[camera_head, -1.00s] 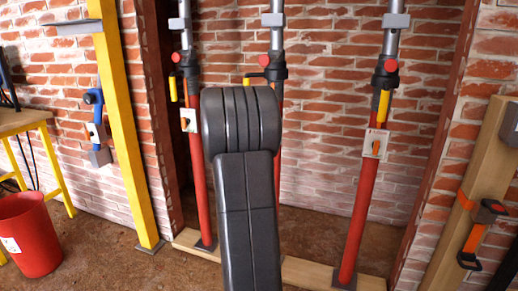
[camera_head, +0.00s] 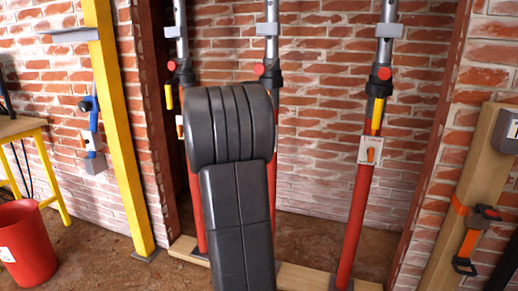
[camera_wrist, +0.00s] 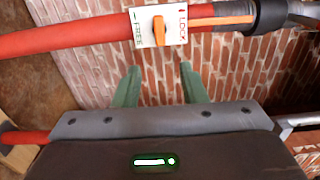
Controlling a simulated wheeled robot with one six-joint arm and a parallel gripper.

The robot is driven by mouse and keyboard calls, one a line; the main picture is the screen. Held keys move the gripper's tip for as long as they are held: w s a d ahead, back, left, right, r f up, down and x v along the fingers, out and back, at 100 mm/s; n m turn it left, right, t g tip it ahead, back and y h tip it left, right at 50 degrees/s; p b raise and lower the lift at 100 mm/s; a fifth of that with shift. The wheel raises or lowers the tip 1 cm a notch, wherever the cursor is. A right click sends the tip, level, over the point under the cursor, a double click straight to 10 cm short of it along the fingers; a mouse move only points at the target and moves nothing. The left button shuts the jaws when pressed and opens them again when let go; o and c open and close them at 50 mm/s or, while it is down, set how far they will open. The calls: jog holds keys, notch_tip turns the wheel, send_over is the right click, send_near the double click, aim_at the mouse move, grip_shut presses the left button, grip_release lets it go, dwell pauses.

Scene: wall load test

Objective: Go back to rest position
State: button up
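My gripper (camera_wrist: 160,70) shows two green fingers set apart, with nothing between them. Just beyond them in the wrist view is a white plate (camera_wrist: 176,37) marked FREE and LOCK, with an orange lever (camera_wrist: 160,30), on a red prop (camera_wrist: 70,37). The fingertips look apart from the plate. In the head view, my dark arm fills the centre and hides my gripper. Three red props with grey upper tubes stand against the brick wall: left (camera_head: 195,210), middle (camera_head: 272,185) and right (camera_head: 352,225).
A red bucket (camera_head: 28,245) and a yellow-legged table (camera_head: 20,127) are at far left. A wooden post (camera_head: 458,195) with an orange-strapped clamp is at right. A wooden floor plank (camera_head: 300,278) runs below the props.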

jog(key=b+x, duration=0.1)
jog(key=x, duration=1.2)
jog(key=p+v, duration=0.1)
jog(key=v, duration=1.3)
jog(key=w+d+n+p, duration=0.4)
jog(key=w+n, duration=0.3)
jog(key=w, duration=0.6)
jog(key=shift+w+r+n, duration=0.2)
jog(key=shift+r+n, duration=0.1)
jog(key=shift+r, duration=0.1)
jog(key=shift+s+f, duration=0.1)
